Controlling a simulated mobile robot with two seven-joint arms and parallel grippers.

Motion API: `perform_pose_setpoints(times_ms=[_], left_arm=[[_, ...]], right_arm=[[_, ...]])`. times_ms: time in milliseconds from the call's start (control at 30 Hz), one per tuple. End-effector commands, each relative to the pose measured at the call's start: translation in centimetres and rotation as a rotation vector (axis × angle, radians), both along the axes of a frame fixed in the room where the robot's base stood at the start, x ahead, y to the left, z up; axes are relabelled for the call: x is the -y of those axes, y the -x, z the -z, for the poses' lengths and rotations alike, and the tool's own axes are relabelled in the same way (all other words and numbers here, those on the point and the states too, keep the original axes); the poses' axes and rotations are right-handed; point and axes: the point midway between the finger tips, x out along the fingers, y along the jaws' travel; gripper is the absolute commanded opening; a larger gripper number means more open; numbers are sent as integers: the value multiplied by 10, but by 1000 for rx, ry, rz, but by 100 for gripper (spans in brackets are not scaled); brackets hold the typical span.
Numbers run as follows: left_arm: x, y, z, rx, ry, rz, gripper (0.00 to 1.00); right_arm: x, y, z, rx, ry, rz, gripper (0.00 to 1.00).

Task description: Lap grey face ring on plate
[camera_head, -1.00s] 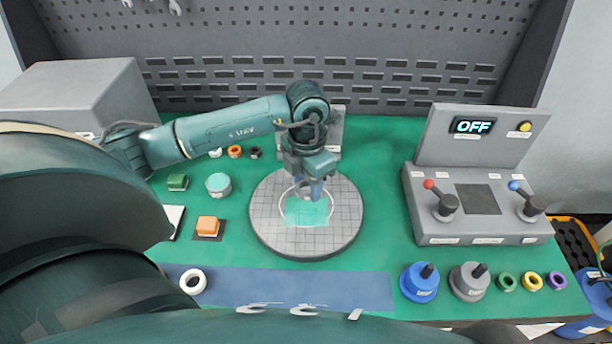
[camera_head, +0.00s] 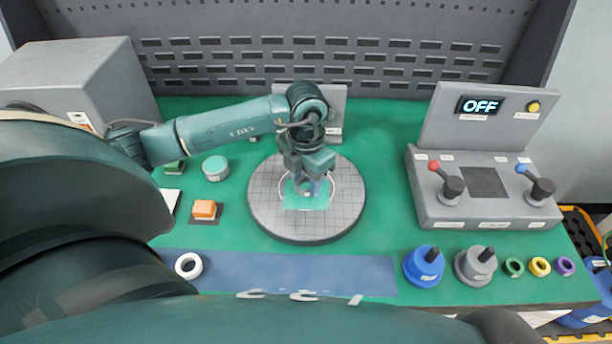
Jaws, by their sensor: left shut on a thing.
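The round grey lapping plate (camera_head: 270,215) with a grid of fine lines lies on the green mat. A white circle and a translucent green patch (camera_head: 296,202) mark its middle. My left gripper (camera_head: 308,188) is over the patch, pointing down, shut on a small grey ring (camera_head: 307,192), mostly hidden by the fingers. The ring is at or just above the plate; I cannot tell if it touches. My right gripper is not in view.
A control box (camera_head: 480,185) with two levers and an "OFF" display stands right. Blue (camera_head: 423,268) and grey (camera_head: 474,268) knobbed pots and several small coloured rings stand at front right. An orange block (camera_head: 204,209) and a teal-topped jar (camera_head: 215,168) stand left.

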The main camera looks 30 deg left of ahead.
Motion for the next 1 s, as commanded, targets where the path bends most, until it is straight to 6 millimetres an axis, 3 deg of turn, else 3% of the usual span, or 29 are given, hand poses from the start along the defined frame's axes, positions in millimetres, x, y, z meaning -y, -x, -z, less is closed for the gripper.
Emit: perform_pose_setpoints(times_ms=[700, 733, 900, 1000], left_arm=[[0, 0, 22, 0, 0, 1, 18], [0, 0, 21, 1, 0, 1, 42], [0, 0, 20, 0, 0, 1, 56], [0, 0, 20, 0, 0, 1, 56]], right_arm=[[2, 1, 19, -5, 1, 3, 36], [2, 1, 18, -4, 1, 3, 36], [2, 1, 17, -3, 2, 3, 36], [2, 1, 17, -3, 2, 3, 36]])
